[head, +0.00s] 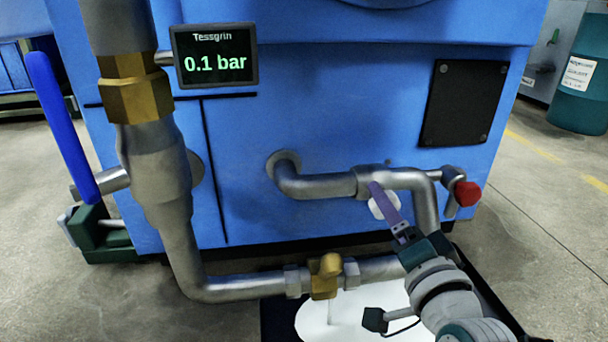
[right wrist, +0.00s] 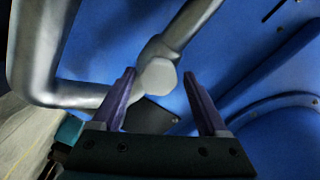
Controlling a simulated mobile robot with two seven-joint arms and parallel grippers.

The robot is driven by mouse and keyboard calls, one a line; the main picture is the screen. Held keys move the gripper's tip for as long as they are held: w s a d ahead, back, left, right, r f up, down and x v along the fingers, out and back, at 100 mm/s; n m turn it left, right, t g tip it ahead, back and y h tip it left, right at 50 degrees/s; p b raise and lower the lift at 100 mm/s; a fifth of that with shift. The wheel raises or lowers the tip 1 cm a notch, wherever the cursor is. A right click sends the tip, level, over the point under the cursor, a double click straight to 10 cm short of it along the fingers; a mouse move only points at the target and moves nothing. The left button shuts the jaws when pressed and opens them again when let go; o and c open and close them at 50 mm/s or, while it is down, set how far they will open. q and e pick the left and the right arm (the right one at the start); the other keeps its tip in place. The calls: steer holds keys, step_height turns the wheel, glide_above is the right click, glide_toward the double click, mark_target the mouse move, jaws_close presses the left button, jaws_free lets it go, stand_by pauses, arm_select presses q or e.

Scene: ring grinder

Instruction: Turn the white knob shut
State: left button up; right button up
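The white knob (head: 378,208) sits on the grey pipe at the front of the blue machine, partly hidden behind a purple finger in the head view. In the right wrist view the knob (right wrist: 157,77) shows as a pale, faceted round end on the pipe joint. My right gripper (head: 381,192) is at the knob. In the right wrist view its two purple fingers (right wrist: 159,79) are apart, one on each side of the knob, with visible gaps. I cannot tell how far its tips reach along the knob. My left gripper is not in view.
A display (head: 214,56) reads 0.1 bar. A red knob (head: 467,193) is right of the white one. A brass valve (head: 325,272) sits on the lower pipe, above a dark tray (head: 277,322) with white liquid. A blue lever (head: 60,125) stands at left.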

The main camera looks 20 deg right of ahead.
steer(key=shift+o, duration=0.5)
steer(key=shift+s+p, duration=0.3)
steer(key=p+v, duration=0.3)
steer(key=v, duration=0.6)
steer(key=shift+s+p, duration=0.2)
steer(key=shift+p, duration=0.15)
